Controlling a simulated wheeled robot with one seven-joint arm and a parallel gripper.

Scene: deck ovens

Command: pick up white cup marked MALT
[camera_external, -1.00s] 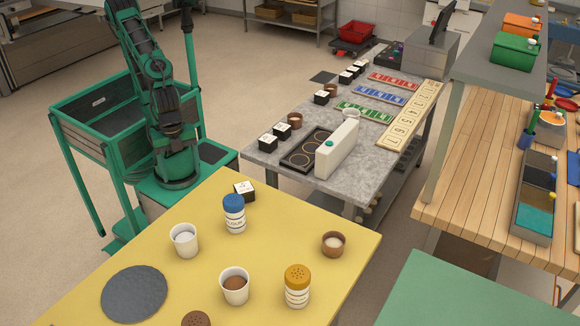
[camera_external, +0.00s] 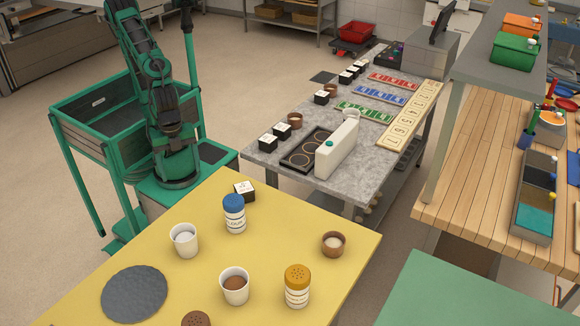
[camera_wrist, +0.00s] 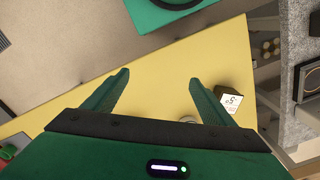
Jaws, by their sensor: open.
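Two white cups stand upright on the yellow table (camera_external: 300,228) in the external view. One white cup (camera_external: 184,243) has pale contents, and the other white cup (camera_external: 235,288) has brown contents. I cannot read the word MALT on either. My gripper (camera_wrist: 158,79) is open and empty above the yellow table in the wrist view, its two green fingers wide apart. No white cup shows clearly there. A small pale rounded thing beside the right finger is mostly hidden by the gripper. I cannot make out the gripper in the external view.
Close to the cups are a blue-lidded shaker (camera_external: 234,215), an orange-lidded shaker (camera_external: 297,287), a brown bowl (camera_external: 333,244), a dark round slab (camera_external: 134,293) and a brown perforated lid (camera_external: 196,319). A black block with a white top (camera_external: 244,190) sits at the table's back edge.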

